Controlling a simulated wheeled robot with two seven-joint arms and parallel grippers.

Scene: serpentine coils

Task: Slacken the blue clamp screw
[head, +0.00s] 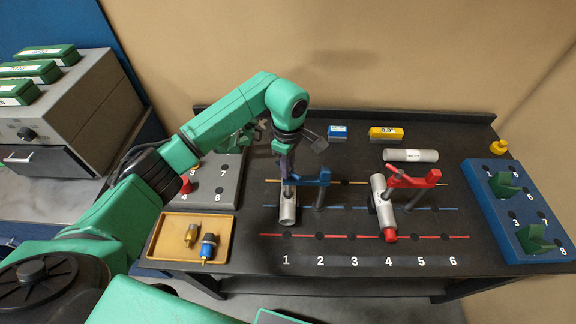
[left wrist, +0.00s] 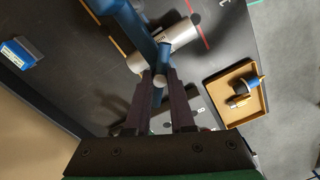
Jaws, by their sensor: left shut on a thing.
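The blue clamp (head: 318,178) stands on a dark post near marks 1 and 2, its arm reaching left over a silver cylinder (head: 288,210). My left gripper (head: 288,180) points down at the left end of this clamp, above the cylinder. In the left wrist view its dark fingers (left wrist: 161,95) close around the clamp's screw end, where a small grey round end (left wrist: 160,81) shows between them. The blue clamp arm (left wrist: 138,30) and the silver cylinder (left wrist: 180,32) lie just beyond. The screw itself is mostly hidden by the fingers. My right gripper is out of view.
A red clamp (head: 412,178) holds another silver cylinder (head: 378,190) near mark 4. A loose cylinder (head: 411,155), a blue box (head: 338,132) and a yellow box (head: 386,133) lie behind. A tan tray (head: 165,245) sits front left, a blue rack (head: 515,215) right.

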